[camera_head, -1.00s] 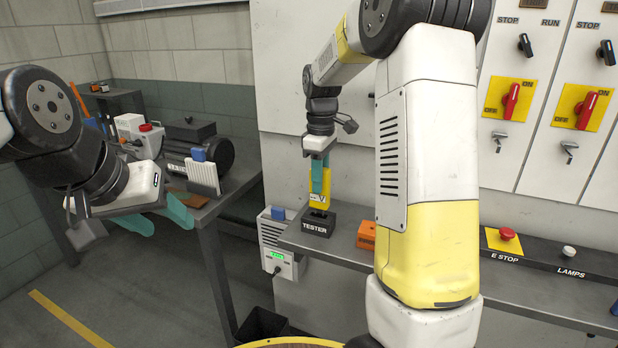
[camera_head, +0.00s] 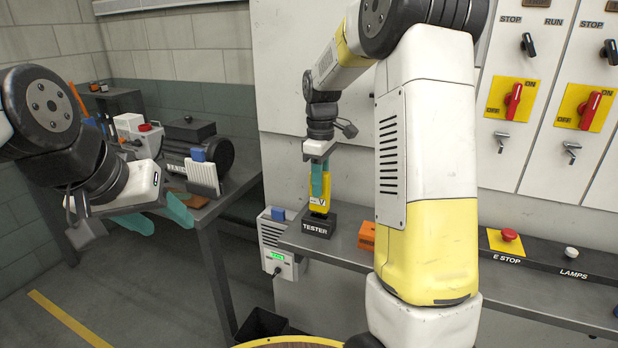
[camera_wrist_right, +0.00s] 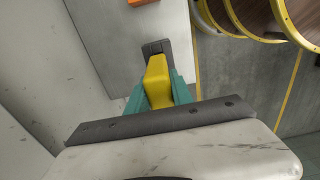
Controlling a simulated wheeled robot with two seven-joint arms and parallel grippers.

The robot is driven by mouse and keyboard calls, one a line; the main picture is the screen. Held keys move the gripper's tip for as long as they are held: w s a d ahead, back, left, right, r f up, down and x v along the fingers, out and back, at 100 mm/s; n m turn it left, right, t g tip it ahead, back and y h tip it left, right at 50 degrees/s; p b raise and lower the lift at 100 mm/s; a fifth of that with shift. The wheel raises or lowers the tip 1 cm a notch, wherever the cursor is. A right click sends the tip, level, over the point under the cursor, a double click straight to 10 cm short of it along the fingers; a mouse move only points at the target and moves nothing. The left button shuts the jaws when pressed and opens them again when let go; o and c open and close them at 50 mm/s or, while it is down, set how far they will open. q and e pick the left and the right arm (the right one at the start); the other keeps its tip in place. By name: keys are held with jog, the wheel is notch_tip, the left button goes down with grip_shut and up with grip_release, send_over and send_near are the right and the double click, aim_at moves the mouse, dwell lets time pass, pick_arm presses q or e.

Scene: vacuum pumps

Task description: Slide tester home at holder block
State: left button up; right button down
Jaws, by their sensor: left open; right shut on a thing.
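The yellow tester (camera_head: 320,190) is upright in the head view, directly over the black holder block (camera_head: 316,224) labelled TESTER; its lower end meets the block's top. How deep it sits in the block I cannot tell. My right gripper (camera_head: 321,188) is shut on the tester from above with its teal fingers. In the right wrist view the tester (camera_wrist_right: 157,80) lies between the teal fingers, with the dark block (camera_wrist_right: 156,48) just beyond it. My left gripper (camera_head: 160,217) is open and empty at the left, its teal fingers apart, well away from the block.
The block stands on a grey shelf (camera_head: 350,250) along the wall. An orange block (camera_head: 367,236) is to its right, and an E STOP button (camera_head: 509,235) is further right. A white charger box (camera_head: 279,243) hangs below left. A workbench (camera_head: 222,195) with a pump is at the left.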

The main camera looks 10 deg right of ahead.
jog(key=shift+f, duration=0.75)
jog(key=shift+f, duration=0.2)
jog(key=c, duration=1.1)
grip_release()
jog(key=shift+o, duration=0.2)
notch_tip(320, 180, up, 7)
jog(key=shift+r, duration=0.4)
